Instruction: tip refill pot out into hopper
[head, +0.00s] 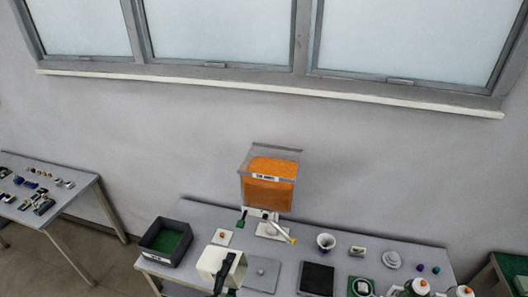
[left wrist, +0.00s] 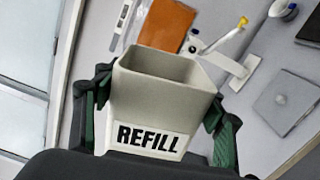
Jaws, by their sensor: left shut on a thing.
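The refill pot (head: 213,263) is a cream, square, open-topped tub near the front left of the table. In the left wrist view the pot (left wrist: 152,105) bears a REFILL label, and the inner walls that show are bare; its bottom is hidden. My left gripper (head: 227,272) is shut on the pot, with its green-padded fingers (left wrist: 158,108) on either side. The hopper (head: 270,180) is a clear box with orange contents, standing on a white base behind and right of the pot. Its orange part (left wrist: 168,24) shows beyond the pot's rim. My right gripper is out of view.
A dark tray with a green floor (head: 150,247) stands at the table's left end. A wall (head: 150,140) stands behind.

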